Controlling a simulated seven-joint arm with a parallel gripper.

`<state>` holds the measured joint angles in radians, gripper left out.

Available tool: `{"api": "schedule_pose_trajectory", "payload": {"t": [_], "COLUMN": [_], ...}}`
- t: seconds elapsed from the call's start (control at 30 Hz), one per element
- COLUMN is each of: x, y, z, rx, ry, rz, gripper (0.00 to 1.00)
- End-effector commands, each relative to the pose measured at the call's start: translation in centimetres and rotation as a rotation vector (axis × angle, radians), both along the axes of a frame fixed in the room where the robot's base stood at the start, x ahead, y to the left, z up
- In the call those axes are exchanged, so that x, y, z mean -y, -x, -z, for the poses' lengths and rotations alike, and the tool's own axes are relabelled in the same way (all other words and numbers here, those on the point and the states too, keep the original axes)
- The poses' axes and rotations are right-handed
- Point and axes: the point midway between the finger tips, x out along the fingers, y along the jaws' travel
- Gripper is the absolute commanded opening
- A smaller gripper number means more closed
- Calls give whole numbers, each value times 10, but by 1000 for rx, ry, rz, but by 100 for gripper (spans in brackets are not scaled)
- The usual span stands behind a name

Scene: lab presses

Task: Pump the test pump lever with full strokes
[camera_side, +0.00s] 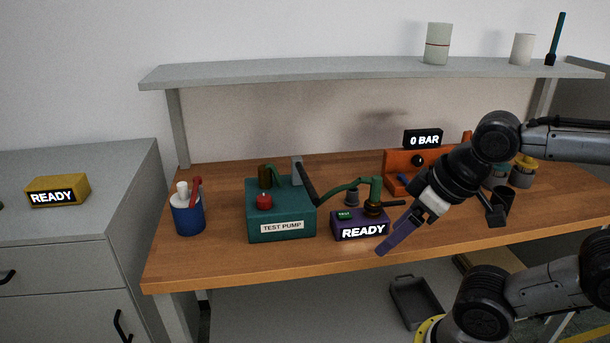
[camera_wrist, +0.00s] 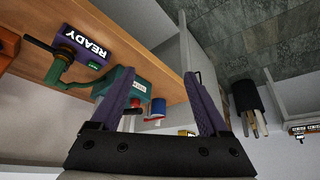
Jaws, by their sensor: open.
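The teal test pump (camera_side: 281,224) stands on the wooden bench, its label facing the front, with a red knob (camera_side: 264,201) on top. A dark lever (camera_side: 307,184) with a grey upper end slants across its right side. The pump (camera_wrist: 118,80) also shows in the wrist view, partly hidden behind a finger; I cannot make out the lever clearly there. My gripper (camera_side: 383,247) has purple fingers and hangs in front of the bench, right of the pump and clear of the lever. In the wrist view my gripper (camera_wrist: 158,74) is open, with nothing between its fingers.
A purple box (camera_side: 360,226) reading READY stands right of the pump, by a green hose (camera_side: 345,187). An orange unit (camera_side: 398,166) sits behind, its display (camera_side: 423,139) reading 0 BAR. A blue cup (camera_side: 188,217) stands left. A grey shelf (camera_side: 370,73) runs above.

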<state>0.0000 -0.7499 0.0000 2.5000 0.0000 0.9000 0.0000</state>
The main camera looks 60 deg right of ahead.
Motion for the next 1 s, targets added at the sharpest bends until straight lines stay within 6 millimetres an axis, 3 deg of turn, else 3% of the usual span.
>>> {"api": "schedule_pose_trajectory", "payload": {"t": [0.07,0.27,0.5,0.8,1.0], "x": [0,0,7,24,40], "y": [0,5,-19,-76,-126], "z": [0,0,-61,-127,-152], "rx": [0,-27,-50,-115,-158], "ry": [0,-29,-107,-164,-180], "rz": [0,61,276,538,682], "gripper": [75,39,0,0,0]}}
